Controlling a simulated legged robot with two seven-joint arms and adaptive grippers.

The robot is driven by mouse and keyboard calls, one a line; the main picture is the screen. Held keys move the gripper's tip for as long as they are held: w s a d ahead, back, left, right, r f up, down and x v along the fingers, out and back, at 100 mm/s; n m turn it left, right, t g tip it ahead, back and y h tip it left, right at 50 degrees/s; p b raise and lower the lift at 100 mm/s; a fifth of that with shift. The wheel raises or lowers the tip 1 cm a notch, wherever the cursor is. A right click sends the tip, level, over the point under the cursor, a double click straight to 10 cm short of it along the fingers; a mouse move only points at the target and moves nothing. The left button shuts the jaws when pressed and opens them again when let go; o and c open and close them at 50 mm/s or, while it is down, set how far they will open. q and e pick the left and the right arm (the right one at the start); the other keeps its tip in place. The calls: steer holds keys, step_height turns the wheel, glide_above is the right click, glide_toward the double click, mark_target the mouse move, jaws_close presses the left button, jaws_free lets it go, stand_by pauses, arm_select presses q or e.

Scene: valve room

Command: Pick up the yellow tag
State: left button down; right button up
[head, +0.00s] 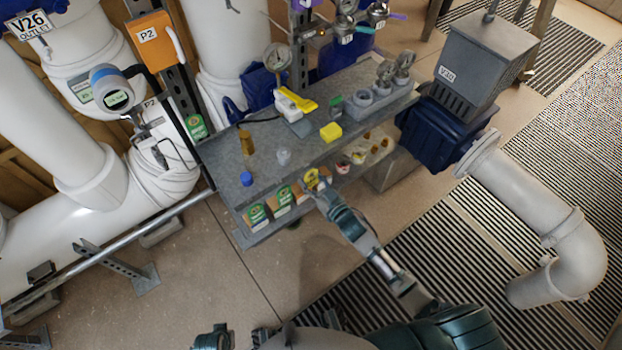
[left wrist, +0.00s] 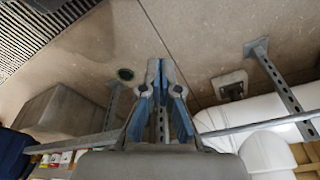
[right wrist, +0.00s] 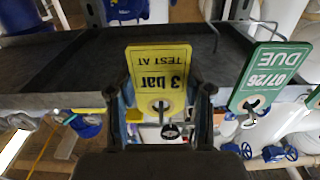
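The yellow tag (head: 311,178) hangs at the front edge of the grey bench, at the tip of my right gripper (head: 322,190). In the right wrist view the yellow tag (right wrist: 160,72) reads "3 bar" and "TEST AT", upside down, with a ring through its hole. My right gripper (right wrist: 163,98) is open, with one finger on each side of the tag. A gap shows beside the tag, and I cannot tell whether either finger touches it. My left gripper (left wrist: 160,75) is shut and empty, above bare floor.
A green tag (right wrist: 270,75) hangs close to the right finger; green tags (head: 256,213) also show in the head view. The bench (head: 222,160) carries a yellow block (head: 331,132), a blue cap (head: 246,178) and gauges. A valve unit (head: 470,75) and white pipe (head: 525,195) stand right.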

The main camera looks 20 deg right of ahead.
stand_by(0.3)
